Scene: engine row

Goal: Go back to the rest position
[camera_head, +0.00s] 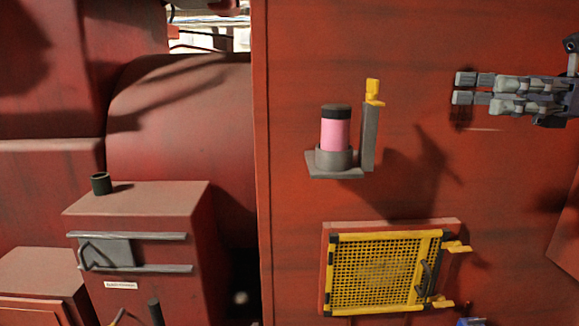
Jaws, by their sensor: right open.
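My right gripper (463,88) reaches in from the right edge, in front of the red wall panel. Its grey fingers point left and stand a little apart, with nothing between them. It is to the right of a pink cylinder with a black cap (335,133), clear of it. The cylinder stands upright in a grey holder (333,160) on the wall. My left gripper is not in view.
A grey post with a yellow top (373,92) rises beside the holder. Below is a yellow mesh door (380,272) with a dark handle. A red cabinet (150,245) with grey rails stands at left. The wall around my right gripper is clear.

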